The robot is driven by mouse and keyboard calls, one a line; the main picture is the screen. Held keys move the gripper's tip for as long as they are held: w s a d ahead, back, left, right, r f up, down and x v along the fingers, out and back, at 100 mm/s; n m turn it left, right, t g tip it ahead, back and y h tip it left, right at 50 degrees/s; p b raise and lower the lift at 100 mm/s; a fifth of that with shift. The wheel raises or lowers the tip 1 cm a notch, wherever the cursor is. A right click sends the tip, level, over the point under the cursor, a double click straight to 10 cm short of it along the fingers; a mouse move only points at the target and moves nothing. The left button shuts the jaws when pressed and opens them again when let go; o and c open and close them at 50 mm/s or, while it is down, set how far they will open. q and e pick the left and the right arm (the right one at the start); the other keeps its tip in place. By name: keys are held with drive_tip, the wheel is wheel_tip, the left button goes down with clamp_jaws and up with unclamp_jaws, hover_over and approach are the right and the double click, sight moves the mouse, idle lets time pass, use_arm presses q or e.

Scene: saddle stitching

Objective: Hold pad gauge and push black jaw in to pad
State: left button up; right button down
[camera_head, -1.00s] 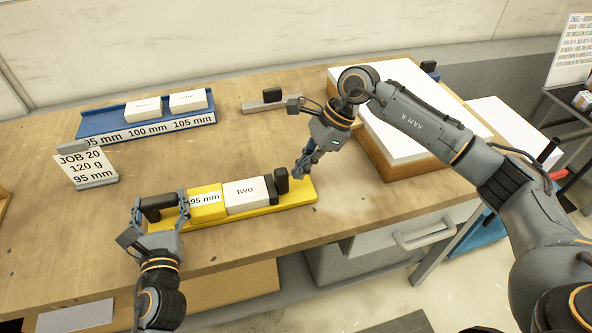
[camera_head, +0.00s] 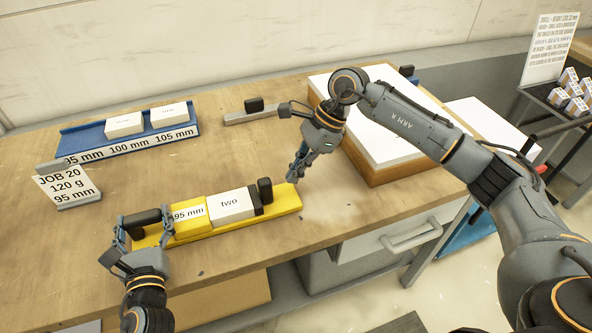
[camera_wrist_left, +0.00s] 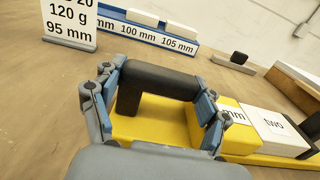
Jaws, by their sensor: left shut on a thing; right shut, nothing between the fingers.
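The yellow pad gauge (camera_head: 286,205), labelled 95 mm, lies on the bench near its front edge. My left gripper (camera_head: 142,219) is shut on the black handle (camera_wrist_left: 160,80) at the gauge's left end, with a finger on each side. A white pad (camera_head: 231,206) marked "two" lies on the gauge right of the label. The black jaw (camera_head: 265,190) stands at the pad's right end and appears to touch it. My right gripper (camera_head: 293,177) is shut and empty, just right of and above the jaw, apart from it in the picture.
A blue gauge (camera_head: 75,147) with two white pads stands at the back left. A job card (camera_head: 68,186) stands left of my left gripper. A grey bar with a black block (camera_head: 253,106) lies at the back. A white paper stack (camera_head: 375,110) stands behind my right arm.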

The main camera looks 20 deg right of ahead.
use_arm(q)
drive_tip(key=o, duration=1.8)
drive_tip(key=shift+r, duration=0.1)
drive_tip(key=shift+c, duration=0.2)
